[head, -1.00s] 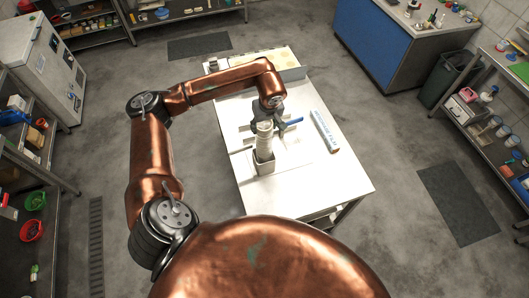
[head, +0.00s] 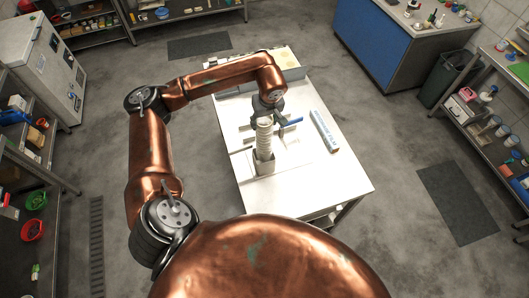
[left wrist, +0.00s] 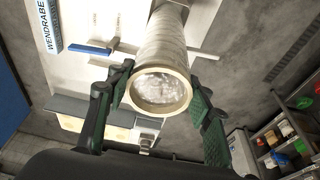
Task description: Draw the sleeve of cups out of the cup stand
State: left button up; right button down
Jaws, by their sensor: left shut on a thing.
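The sleeve of cups (head: 264,138) is a pale, ribbed upright column on the white table in the head view. Its lower end is still inside the dark, box-shaped cup stand (head: 264,168), as far as I can tell. My left gripper (head: 267,106) comes from above and is shut on the upper part of the sleeve. In the left wrist view the sleeve (left wrist: 172,48) runs between the green-padded fingers of the gripper (left wrist: 160,82), its round end facing the camera. The lower end of the sleeve is hidden. My right gripper is not in view.
A blue-handled tool (head: 290,122) lies just right of the sleeve. A long white box with blue lettering (head: 325,131) lies farther right on the table (head: 330,180). The table's front right is clear. A blue cabinet (head: 375,45) stands beyond on the floor.

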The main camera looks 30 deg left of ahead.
pick_arm(q)
jog(key=shift+r, duration=0.85)
jog(key=shift+r+p, duration=0.7)
jog(key=shift+r, duration=0.9)
jog(key=shift+s+a, duration=0.1)
